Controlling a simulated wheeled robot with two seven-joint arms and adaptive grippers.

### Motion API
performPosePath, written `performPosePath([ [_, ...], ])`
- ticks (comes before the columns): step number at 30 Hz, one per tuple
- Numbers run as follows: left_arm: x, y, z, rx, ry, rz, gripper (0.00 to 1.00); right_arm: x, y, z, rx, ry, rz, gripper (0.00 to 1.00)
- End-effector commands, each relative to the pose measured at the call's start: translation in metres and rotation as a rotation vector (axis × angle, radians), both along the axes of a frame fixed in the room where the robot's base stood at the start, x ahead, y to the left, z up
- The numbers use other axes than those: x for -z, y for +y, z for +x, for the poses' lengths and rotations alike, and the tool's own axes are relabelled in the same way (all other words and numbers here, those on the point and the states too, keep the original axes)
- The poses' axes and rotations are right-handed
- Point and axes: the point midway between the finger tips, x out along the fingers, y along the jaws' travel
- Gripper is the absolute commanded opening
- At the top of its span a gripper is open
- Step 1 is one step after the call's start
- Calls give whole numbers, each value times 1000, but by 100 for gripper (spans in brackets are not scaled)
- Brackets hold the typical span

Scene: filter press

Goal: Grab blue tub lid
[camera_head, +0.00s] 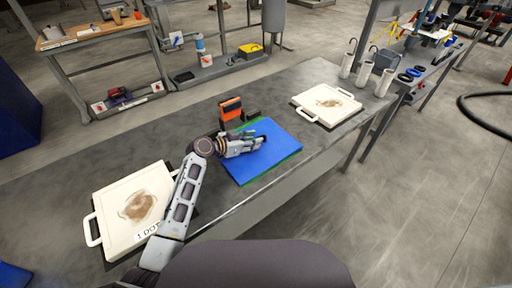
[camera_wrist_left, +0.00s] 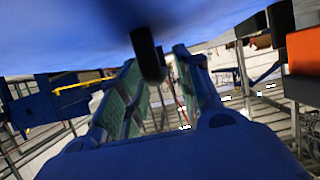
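A flat blue square piece (camera_head: 272,160), which looks like the blue tub lid, lies on the grey table with a green edge showing under it. My left gripper (camera_head: 264,142) is over its upper left part, fingers pointing right. In the left wrist view the blue surface (camera_wrist_left: 230,15) fills the top. My left fingers (camera_wrist_left: 155,65) stand apart there, with teal inner pads and a gap between them. A dark rounded rod (camera_wrist_left: 147,52) shows in front of the gap; I cannot tell what it is. Whether the fingers touch the blue piece is unclear. My right gripper is not in view.
An orange and black item (camera_head: 231,109) stands just behind the blue piece and shows in the wrist view (camera_wrist_left: 304,50). Cream trays with handles lie left (camera_head: 108,206) and right (camera_head: 345,118). White cups (camera_head: 364,72) stand at the table's right end.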

Motion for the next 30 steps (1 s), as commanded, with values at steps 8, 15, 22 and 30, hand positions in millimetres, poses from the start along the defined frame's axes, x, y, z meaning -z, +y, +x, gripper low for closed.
performPosePath([
  [8, 0, 0, 0, 0, 0, 0, 0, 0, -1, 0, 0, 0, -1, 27],
  [15, -1, 0, 0, 0, -1, -1, 0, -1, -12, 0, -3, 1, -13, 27],
  [22, -1, 0, 0, 0, -1, 0, 0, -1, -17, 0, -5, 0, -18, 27],
  [30, -18, 0, 0, 2, -5, 0, 0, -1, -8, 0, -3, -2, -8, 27],
])
